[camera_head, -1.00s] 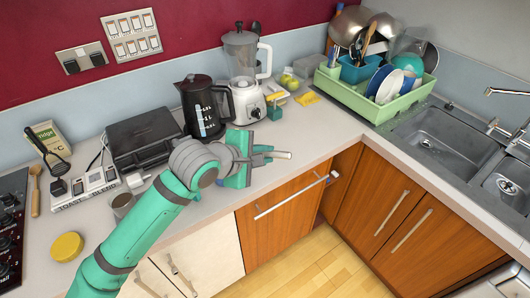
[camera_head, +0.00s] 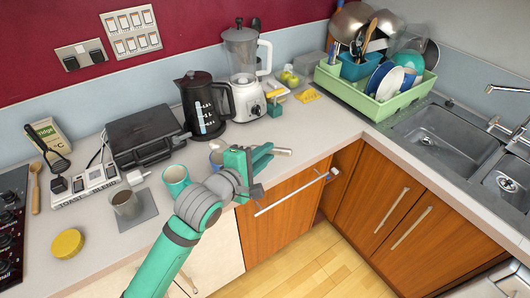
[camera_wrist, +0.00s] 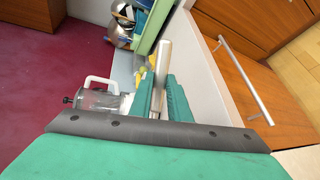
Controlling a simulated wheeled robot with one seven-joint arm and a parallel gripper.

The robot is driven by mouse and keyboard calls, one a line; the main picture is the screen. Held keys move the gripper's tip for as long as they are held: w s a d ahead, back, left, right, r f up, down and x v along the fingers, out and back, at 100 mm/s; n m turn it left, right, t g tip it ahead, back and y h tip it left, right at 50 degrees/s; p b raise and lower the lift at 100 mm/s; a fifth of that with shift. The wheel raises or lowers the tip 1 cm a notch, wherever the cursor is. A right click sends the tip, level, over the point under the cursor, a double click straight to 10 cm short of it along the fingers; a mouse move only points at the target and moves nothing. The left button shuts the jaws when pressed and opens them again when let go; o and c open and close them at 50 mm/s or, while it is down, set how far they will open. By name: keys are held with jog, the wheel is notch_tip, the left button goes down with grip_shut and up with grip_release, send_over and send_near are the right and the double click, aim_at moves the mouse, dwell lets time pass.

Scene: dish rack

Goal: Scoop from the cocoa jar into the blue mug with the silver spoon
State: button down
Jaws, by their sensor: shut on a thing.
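My gripper (camera_head: 262,156) is over the counter's front part, shut on a pale silvery rod (camera_head: 284,151), which looks like the silver spoon's handle. In the wrist view the rod (camera_wrist: 163,60) sticks out between my fingers (camera_wrist: 160,98); no spoon bowl can be made out. A blue-grey vessel (camera_head: 216,157), possibly the blue mug, stands just left of my gripper, partly hidden by it. A teal cup (camera_head: 175,179) stands farther left, beside my arm. A grey cup with brownish contents (camera_head: 126,203) stands on a grey mat. I cannot tell which vessel is the cocoa jar.
A black kettle (camera_head: 205,105), a blender (camera_head: 243,75) and a black grill (camera_head: 145,137) stand behind. A round yellow thing (camera_head: 68,243) lies at the left. A green dish rack (camera_head: 385,108) is at the back right, beside the sink (camera_head: 440,140). The counter right of my gripper is clear.

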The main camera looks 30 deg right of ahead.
dwell(0.3)
jog(key=shift+w+d+r+g+y, duration=0.1)
jog(key=shift+r+g+y, duration=0.1)
jog(key=shift+g+y, duration=0.65)
jog(key=shift+w+d+r+g+y, duration=0.1)
jog(key=shift+w+r+g+y, duration=0.1)
jog(key=shift+g+y, duration=0.65)
jog(key=shift+w+d+r+g+y, duration=0.1)
jog(key=shift+r+g+y, duration=0.1)
jog(key=shift+g+y, duration=0.65)
jog(key=shift+w+d+r+g+y, duration=0.15)
jog(key=shift+r+g+y, duration=0.2)
jog(key=shift+y, duration=0.2)
jog(key=g+y, duration=0.1)
jog(key=y, duration=0.1)
jog(key=r+g, duration=0.1)
jog(key=shift+w+d+g+y, duration=0.2)
jog(key=shift+d+g+y, duration=0.1)
jog(key=shift+y, duration=0.1)
jog(key=shift+r+g+y, duration=0.15)
jog(key=shift+g+y, duration=0.55)
jog(key=shift+y, duration=0.1)
